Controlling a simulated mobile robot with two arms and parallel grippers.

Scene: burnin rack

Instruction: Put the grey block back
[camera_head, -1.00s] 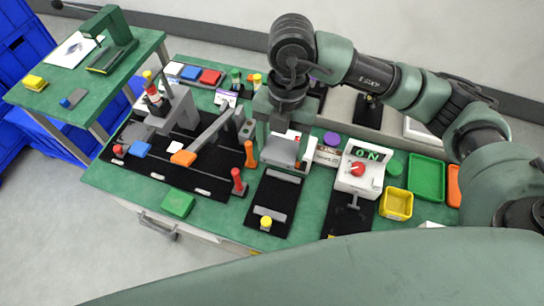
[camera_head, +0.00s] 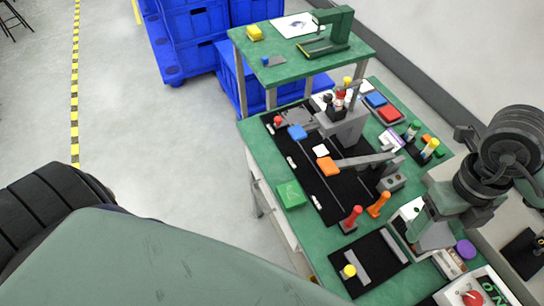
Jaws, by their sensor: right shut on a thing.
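My right gripper (camera_head: 432,222) comes in from the right edge and points down over the right part of the green bench. It is shut on the grey block (camera_head: 437,238), which shows partly below the fingers. The block appears to be above the bench, beside a black pad (camera_head: 382,273) with grey bars and a yellow knob (camera_head: 348,271). The fingers hide part of the block, and I cannot tell its exact height. My left gripper is not in view.
A black fixture board with a grey clamp tower (camera_head: 343,124), a slanted grey arm and coloured blocks fills the bench middle. Red (camera_head: 351,217) and orange (camera_head: 378,204) handles stand near the pad. A white switch box (camera_head: 472,291) is lower right. Blue crates (camera_head: 190,50) stand behind.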

